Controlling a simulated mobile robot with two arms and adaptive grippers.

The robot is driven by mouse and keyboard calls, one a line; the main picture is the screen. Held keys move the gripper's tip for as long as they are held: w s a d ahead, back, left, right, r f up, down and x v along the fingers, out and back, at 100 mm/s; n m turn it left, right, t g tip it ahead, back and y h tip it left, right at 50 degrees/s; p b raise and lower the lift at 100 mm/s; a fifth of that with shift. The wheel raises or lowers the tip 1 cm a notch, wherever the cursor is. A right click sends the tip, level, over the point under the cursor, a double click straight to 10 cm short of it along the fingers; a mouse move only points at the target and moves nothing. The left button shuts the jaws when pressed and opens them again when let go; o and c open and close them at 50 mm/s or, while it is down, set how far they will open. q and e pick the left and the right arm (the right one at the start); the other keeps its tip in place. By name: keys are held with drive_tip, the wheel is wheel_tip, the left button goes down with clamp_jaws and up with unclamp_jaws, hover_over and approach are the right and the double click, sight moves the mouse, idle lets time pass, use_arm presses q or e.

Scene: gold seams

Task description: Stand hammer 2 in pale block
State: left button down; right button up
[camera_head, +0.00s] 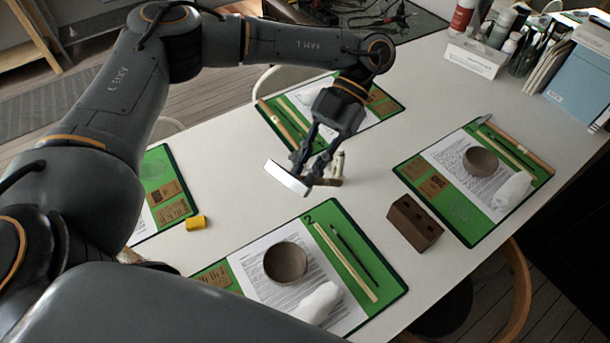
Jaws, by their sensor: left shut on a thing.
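My left gripper (307,168) is above the middle of the white table, pointing down and shut on a hammer. The hammer's bright, flat, pale part (285,178) sticks out to the lower left of the fingers. A short dark brown piece (328,182) shows on their right; I cannot tell whether it belongs to the hammer. Small whitish shapes (338,163) stand just behind the fingers, partly hidden. A dark brown block with holes (413,222) sits on the table to the right. I cannot make out a pale block clearly. My right gripper is not in view.
A green mat marked 2 (316,222) lies in front with a bowl (285,263), a white cloth (318,302) and sticks. Other green mats lie right, behind and left. A small yellow object (196,222) is at left. Bottles (500,30) and boxes crowd the back right.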

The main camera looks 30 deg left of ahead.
use_arm(q)
drive_tip(key=w+a+r+n+t+h+p, duration=0.2)
drive_tip(key=w+a+r+n+t+h, duration=0.2)
drive_tip(key=r+n+h, duration=0.3)
drive_tip(key=w+a+r+n+t+h+p, duration=0.3)
drive_tip(key=r+n+t+h, duration=0.3)
drive_tip(key=n+h, duration=0.7)
drive_tip(key=shift+w+a+r, duration=0.55)
drive_tip(key=shift+w+a, duration=0.35)
